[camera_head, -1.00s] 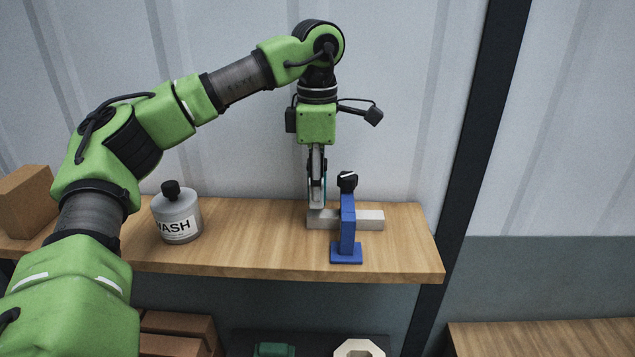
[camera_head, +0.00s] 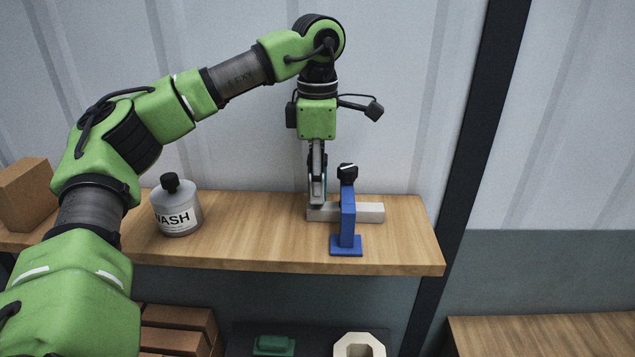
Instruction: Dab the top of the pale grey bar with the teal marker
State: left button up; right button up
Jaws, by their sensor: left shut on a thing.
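The pale grey bar (camera_head: 370,212) lies flat on the wooden shelf, its long side running left to right. My left gripper (camera_head: 317,198) points straight down over the bar's left end. It is shut on the teal marker (camera_head: 325,188), of which only a thin teal edge shows between and beside the fingers. The marker's tip is hidden, and I cannot tell whether it touches the bar. A blue stand (camera_head: 347,222) with a black knob on top stands in front of the bar and hides part of its middle. My right gripper is not in view.
The wooden shelf (camera_head: 270,240) carries a wash bottle (camera_head: 177,208) left of the bar and a brown block (camera_head: 27,192) at the far left. Bricks, a green piece (camera_head: 273,346) and a pale octagonal ring (camera_head: 359,346) sit below. Shelf between bottle and bar is clear.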

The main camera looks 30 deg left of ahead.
pick_arm(q)
jog(key=shift+f+b, duration=0.3)
jog(key=shift+f, duration=0.2)
jog(key=shift+r, duration=0.15)
dwell(0.7)
jog(key=shift+r+p, duration=0.6)
notch_tip(320, 180, up, 3)
jog(key=p, duration=0.2)
jog(key=shift+r+p, duration=0.2)
jog(key=shift+p, duration=0.15)
jog(key=shift+r, duration=1.1)
